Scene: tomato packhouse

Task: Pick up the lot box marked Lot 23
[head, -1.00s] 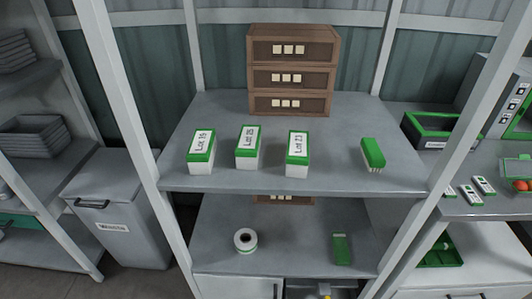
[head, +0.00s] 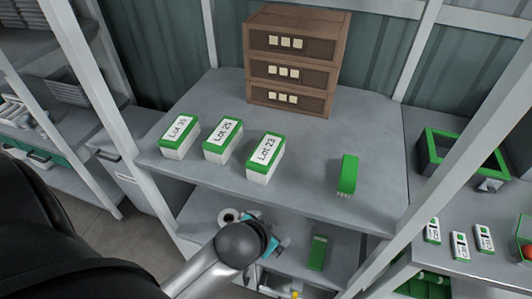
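The lot box marked Lot 23 (head: 265,157) is white with a green top edge and a white label. It stands upright on the upper shelf (head: 225,185), rightmost of three similar boxes. The middle box (head: 222,140) and the left box (head: 180,136) carry lot labels whose numbers I cannot read surely. My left arm reaches in from the lower left. Its gripper end (head: 271,238) shows only as a small teal part behind a dark joint, below and in front of the shelf edge, apart from the boxes. Its fingers are hidden. My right gripper is out of view.
A green brush (head: 348,175) lies right of the boxes. Stacked brown wooden crates (head: 292,65) stand behind. A white roll (head: 229,216) and a green item (head: 317,252) are on the lower shelf. Pale rack posts (head: 425,190) flank the shelf. The shelf between Lot 23 and the brush is clear.

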